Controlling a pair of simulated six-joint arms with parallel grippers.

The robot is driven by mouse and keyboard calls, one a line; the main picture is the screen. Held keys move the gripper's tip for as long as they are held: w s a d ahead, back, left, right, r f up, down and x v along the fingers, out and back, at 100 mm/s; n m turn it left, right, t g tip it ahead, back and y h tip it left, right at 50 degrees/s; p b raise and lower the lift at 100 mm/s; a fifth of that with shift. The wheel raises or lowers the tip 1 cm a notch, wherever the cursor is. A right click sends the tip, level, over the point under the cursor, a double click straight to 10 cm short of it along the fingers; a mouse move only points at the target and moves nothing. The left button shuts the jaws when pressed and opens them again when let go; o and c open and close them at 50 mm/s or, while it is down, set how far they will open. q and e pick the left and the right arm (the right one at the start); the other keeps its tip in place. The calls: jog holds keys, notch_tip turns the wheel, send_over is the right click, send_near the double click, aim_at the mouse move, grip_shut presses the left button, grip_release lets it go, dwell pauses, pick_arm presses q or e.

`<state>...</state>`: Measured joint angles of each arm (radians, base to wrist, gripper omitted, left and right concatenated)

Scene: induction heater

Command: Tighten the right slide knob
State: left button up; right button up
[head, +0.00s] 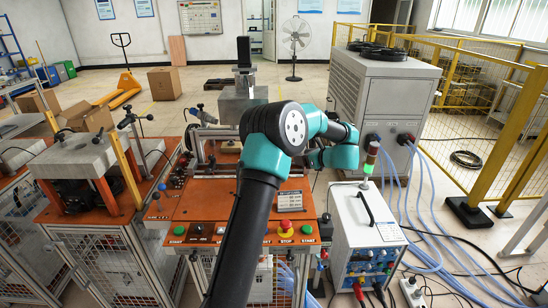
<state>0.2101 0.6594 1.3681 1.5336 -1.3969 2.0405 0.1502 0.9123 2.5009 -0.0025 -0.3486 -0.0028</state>
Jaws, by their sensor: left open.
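The induction heater station (205,205) has an orange top and stands in the middle of the head view. A metal block on a column (243,100) rises at its back. A slide fixture (212,165) with small dark parts lies on the top. My left arm crosses in front and covers the right side of the fixture, so I cannot make out the right slide knob. My left gripper (312,159) shows only in part beside the teal wrist, above the right part of the station. It is open, and I cannot tell whether it touches anything. My right gripper is not in view.
Push buttons and a red emergency stop (285,226) line the station's front edge. A white power unit (365,235) with a signal light (369,160) stands to the right. A second orange machine (85,180) stands left. Blue hoses (425,215) run over the right floor.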

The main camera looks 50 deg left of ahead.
pick_arm(q)
jog(key=shift+a, duration=0.15)
jog(key=x, duration=1.7)
jog(key=shift+s+a, duration=0.1)
jog(key=shift+a, duration=0.05)
jog(key=shift+c, duration=0.4)
jog(key=c, duration=0.8)
